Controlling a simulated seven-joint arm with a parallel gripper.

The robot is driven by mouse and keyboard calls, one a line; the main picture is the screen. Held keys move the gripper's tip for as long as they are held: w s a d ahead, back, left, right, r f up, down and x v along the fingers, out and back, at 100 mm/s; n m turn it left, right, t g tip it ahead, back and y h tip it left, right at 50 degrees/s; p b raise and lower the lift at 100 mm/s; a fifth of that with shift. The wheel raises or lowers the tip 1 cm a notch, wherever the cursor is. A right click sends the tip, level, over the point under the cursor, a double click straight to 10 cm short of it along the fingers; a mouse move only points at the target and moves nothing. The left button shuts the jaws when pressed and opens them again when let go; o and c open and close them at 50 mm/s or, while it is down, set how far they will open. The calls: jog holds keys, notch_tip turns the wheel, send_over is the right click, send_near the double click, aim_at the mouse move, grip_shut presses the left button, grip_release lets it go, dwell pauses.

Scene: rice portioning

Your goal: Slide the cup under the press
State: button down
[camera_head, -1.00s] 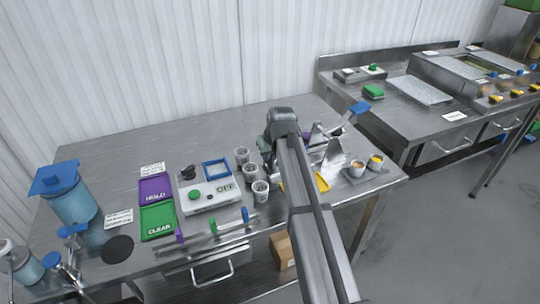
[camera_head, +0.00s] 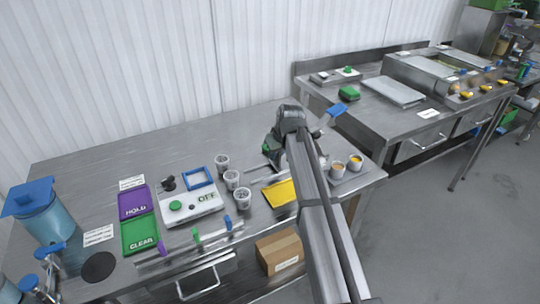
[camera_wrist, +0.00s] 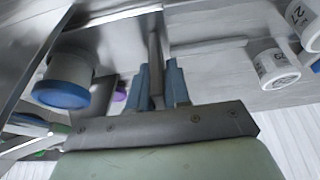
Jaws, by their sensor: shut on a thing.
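My gripper (camera_wrist: 163,84) has blue fingers shut on a thin grey upright piece (camera_wrist: 154,50) in the wrist view; what it belongs to I cannot tell. In the head view the fingers are hidden behind my wrist. The press is mostly hidden by my arm in the head view; a blue handle (camera_head: 337,109) shows beside my wrist. A pale cylinder with a blue end (camera_wrist: 62,88), perhaps part of the press, is left of the fingers in the wrist view. Which cup is meant is unclear; no cup is plainly visible between the fingers.
Several numbered cups (camera_head: 231,179) stand left of my arm, one also in the wrist view (camera_wrist: 276,68). Filled cups (camera_head: 355,162) stand at the table's right end. A yellow pad (camera_head: 280,192) lies beside my arm. The table's back left (camera_head: 110,158) is clear.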

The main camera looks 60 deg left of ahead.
jog(key=c, duration=1.2)
grip_release()
jog(key=shift+o, duration=0.2)
jog(key=v, duration=1.4)
jog(key=shift+f, duration=0.1)
